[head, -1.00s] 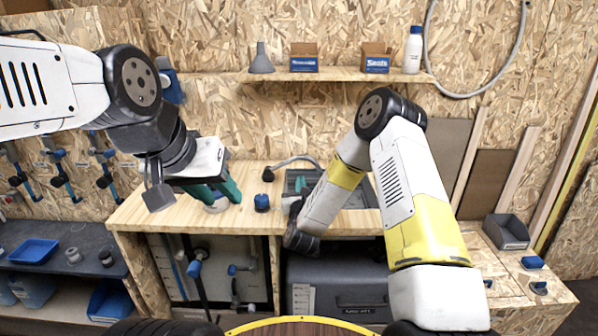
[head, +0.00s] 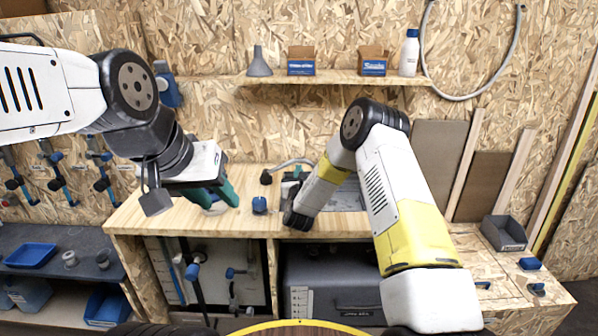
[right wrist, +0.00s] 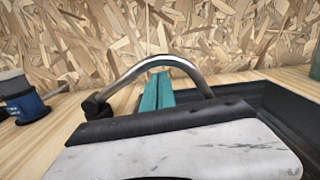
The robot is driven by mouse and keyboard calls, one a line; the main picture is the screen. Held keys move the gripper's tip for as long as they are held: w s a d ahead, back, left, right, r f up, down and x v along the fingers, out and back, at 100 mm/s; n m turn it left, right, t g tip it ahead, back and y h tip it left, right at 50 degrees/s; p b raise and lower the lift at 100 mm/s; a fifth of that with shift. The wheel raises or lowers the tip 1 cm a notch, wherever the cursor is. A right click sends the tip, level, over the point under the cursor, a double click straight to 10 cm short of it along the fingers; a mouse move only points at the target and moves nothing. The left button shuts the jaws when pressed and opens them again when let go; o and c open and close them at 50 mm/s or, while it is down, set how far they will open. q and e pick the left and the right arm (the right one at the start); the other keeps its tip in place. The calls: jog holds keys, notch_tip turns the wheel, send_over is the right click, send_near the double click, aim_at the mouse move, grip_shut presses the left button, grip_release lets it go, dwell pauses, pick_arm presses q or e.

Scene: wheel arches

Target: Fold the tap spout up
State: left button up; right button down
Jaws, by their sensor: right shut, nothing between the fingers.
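The tap spout (head: 293,162) is a curved metal tube at the back of the workbench. In the right wrist view the spout (right wrist: 165,60) arches from a black pivot (right wrist: 97,106) at left down to the right, over the dark-rimmed sink (right wrist: 285,92). My right gripper (right wrist: 160,76) is shut and empty. Its teal fingertips show just below the top of the arch; whether they touch the tube I cannot tell. In the head view my right arm hides most of this gripper and part of the sink. My left gripper (head: 218,194) is open above the bench's left part.
A shelf (head: 340,77) above holds a funnel, two boxes and a bottle. A grey bin (head: 504,233) stands at right. The bench front between left gripper and sink is mostly clear.

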jog(key=shift+r, duration=0.1)
jog(key=shift+a+r+n, duration=0.25)
jog(key=shift+r+n, duration=0.35)
jog(key=shift+r, duration=0.05)
jog(key=shift+a+r+n, duration=0.25)
jog(key=shift+r+n, duration=0.35)
jog(key=a+r+n, duration=0.6)
jog(key=a+n, duration=0.2)
jog(key=n, duration=0.1)
jog(key=shift+a+r+y, duration=0.2)
jog(key=shift+r+y, duration=0.1)
jog(key=shift+a, duration=0.1)
jog(key=shift+s, duration=0.1)
